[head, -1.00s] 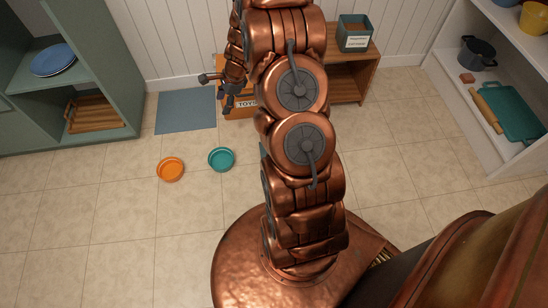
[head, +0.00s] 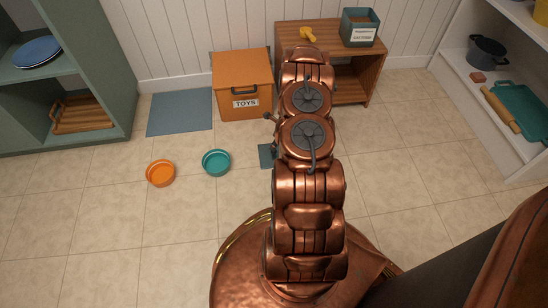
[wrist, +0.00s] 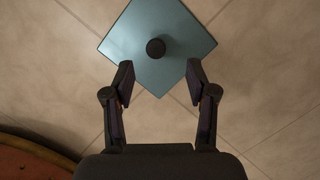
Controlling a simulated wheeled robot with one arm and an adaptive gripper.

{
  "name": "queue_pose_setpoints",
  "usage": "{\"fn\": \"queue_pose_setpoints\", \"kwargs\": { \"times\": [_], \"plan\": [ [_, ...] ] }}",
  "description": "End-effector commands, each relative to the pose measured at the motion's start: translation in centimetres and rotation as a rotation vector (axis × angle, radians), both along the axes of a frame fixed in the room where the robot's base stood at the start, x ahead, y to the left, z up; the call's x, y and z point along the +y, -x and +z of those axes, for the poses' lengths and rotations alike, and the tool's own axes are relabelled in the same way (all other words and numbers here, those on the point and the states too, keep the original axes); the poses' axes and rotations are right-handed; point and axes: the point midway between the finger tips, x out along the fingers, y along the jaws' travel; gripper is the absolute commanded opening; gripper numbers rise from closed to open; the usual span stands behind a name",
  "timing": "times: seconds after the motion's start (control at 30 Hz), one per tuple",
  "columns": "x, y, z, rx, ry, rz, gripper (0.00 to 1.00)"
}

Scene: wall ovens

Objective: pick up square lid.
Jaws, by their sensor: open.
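The square lid (wrist: 180,35) is a flat teal-blue square with a round dark knob (wrist: 156,48) at its middle. In the wrist view it lies on the tiled floor, turned like a diamond. Part of it shows in the head view (head: 266,156), to the left of my arm, which hides the rest. My gripper (wrist: 157,78) is open and empty in the wrist view, with its two fingers apart over the lid's near corner. The knob appears just beyond the fingertips, midway between them. My gripper's height above the lid is hard to tell.
An orange bowl (head: 160,173) and a teal bowl (head: 216,162) stand on the floor left of the lid. Behind are an orange toy box (head: 240,80), a blue mat (head: 180,112) and a wooden shelf (head: 352,85) bearing a teal box (head: 360,27). Floor around the lid is clear.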

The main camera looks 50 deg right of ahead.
Motion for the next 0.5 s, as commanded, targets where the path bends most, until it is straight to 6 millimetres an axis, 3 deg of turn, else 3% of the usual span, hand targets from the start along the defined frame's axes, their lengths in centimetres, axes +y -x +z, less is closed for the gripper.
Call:
{"fn": "queue_pose_setpoints", "kwargs": {
  "times": [0.5],
  "plan": [
    [0.4, -0.8, -4.6, 0.0, -0.001, 0.001, 0.57]
  ]
}}
